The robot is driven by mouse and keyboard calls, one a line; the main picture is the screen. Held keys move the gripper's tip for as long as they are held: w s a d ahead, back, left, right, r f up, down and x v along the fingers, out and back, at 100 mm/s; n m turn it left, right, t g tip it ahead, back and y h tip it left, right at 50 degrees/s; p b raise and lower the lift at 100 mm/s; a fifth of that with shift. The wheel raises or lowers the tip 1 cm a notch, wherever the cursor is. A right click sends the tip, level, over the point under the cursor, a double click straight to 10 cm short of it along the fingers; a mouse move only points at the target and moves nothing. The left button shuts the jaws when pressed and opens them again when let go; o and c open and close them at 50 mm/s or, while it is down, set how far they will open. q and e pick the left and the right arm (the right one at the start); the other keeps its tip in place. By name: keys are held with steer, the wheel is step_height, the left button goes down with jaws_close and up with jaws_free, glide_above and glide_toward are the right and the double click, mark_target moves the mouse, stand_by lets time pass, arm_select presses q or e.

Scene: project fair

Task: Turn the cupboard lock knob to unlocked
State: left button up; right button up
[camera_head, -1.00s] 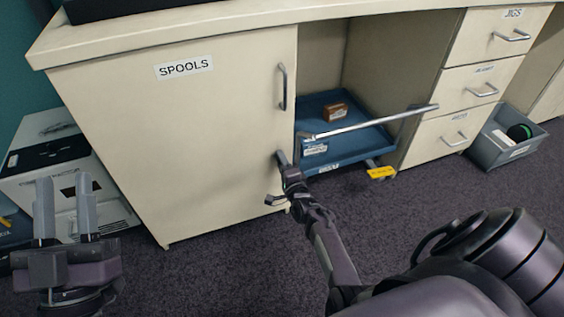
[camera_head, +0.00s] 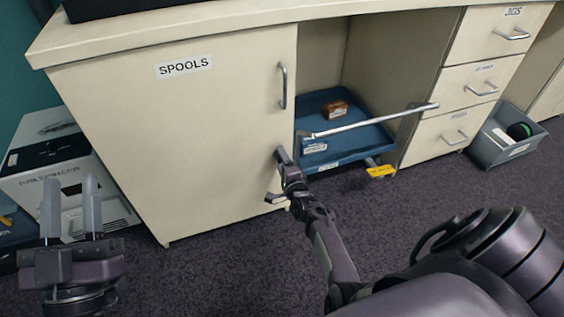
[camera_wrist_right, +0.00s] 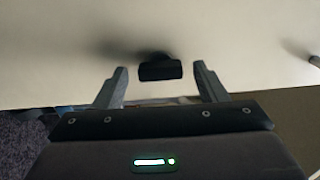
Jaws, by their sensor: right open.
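The cupboard door (camera_head: 190,130) is cream, labelled SPOOLS, and shut, with a metal bar handle (camera_head: 283,87) near its right edge. The lock knob (camera_wrist_right: 160,71) shows in the right wrist view as a small dark bar on the door, lying crosswise. My right gripper (camera_head: 275,176) is at the door's lower right edge. Its two fingers stand apart on either side of the knob, with a gap on each side. In the head view I cannot make out the knob by the gripper. My left gripper (camera_head: 72,182) is open and empty at the lower left.
Right of the door is an open bay with a blue tray (camera_head: 375,135) and a metal bar (camera_head: 370,121) across its front. A yellow tag (camera_head: 380,171) hangs low there. Drawers (camera_head: 445,135) and a grey bin (camera_head: 490,150) are further right. A white box (camera_head: 50,150) stands at left.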

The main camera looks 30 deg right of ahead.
arm_select(q)
steer(key=shift+w, duration=0.1)
arm_select(e)
steer(key=shift+s, duration=0.1)
steer(key=p+v, duration=0.1)
steer(key=v, duration=0.2)
steer(key=shift+s, duration=0.1)
arm_select(q)
step_height(320, 180, down, 21)
steer(key=s+d+g+y+p, duration=0.1)
steer(key=g+y, duration=0.3)
steer(key=g, duration=0.6)
steer(key=shift+s+g+p, duration=0.3)
steer(key=shift+s+p, duration=0.1)
steer(key=shift+p, duration=0.05)
arm_select(e)
glide_toward(280, 159)
steer(key=shift+w+d, duration=0.25)
steer(key=shift+w, duration=0.1)
arm_select(q)
steer(key=shift+d+r, duration=0.1)
